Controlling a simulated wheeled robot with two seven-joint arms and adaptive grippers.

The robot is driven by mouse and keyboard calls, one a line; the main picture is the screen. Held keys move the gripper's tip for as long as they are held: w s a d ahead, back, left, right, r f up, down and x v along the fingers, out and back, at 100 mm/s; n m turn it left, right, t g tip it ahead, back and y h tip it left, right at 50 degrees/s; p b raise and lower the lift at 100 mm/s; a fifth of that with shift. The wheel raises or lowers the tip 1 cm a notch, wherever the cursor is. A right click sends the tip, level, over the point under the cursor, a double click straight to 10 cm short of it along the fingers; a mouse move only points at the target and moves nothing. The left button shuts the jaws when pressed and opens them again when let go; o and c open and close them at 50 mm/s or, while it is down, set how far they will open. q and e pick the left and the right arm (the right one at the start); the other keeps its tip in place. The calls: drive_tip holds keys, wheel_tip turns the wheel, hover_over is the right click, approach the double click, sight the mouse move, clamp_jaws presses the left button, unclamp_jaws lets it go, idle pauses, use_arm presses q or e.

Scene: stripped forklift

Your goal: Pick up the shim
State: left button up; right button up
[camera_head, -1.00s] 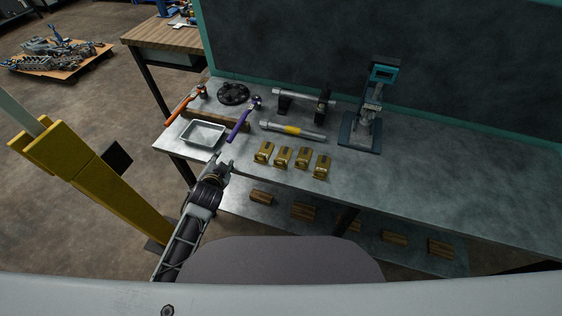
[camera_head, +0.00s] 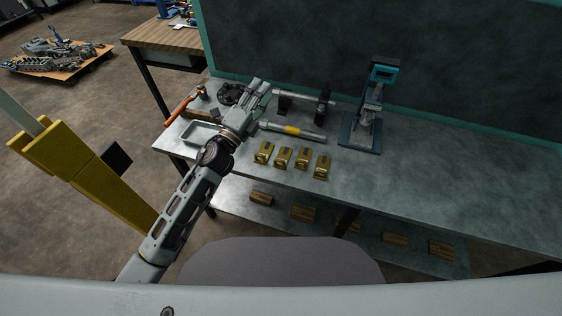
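My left gripper (camera_head: 260,90) reaches over the back left part of the grey metal workbench (camera_head: 430,165), beside a black round part (camera_head: 230,94). Its fingers point away from me, and their gap is too small to judge. No piece can be clearly made out as the shim. Several brass-coloured pieces (camera_head: 283,158) stand in a row near the front edge, to the right of my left forearm. My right gripper is not in view.
A grey cylinder with a yellow band (camera_head: 292,130) lies behind the brass pieces. A shaft on black supports (camera_head: 305,98) and a teal-topped press (camera_head: 371,110) stand farther back. An orange-handled tool (camera_head: 180,108) lies at left. The bench's right side is clear.

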use_arm(q)
drive_tip(key=s+d+m+g+h, duration=0.35)
drive_tip(key=d+m+g, duration=0.35)
drive_tip(key=m, duration=0.5)
drive_tip(key=s+d+m+g+h, duration=0.3)
drive_tip(key=s+d+m+g, duration=0.25)
drive_tip(key=m+g, duration=0.5)
drive_tip(key=w+a+f+m+y, duration=0.2)
drive_tip(key=a+f+m+y, duration=0.8)
drive_tip(key=a+f+y, duration=0.1)
drive_tip(key=shift+w+a+y+b, duration=0.4)
drive_tip(key=shift+a+y, duration=0.15)
drive_tip(key=shift+a, duration=0.4)
drive_tip(key=shift+g, duration=0.25)
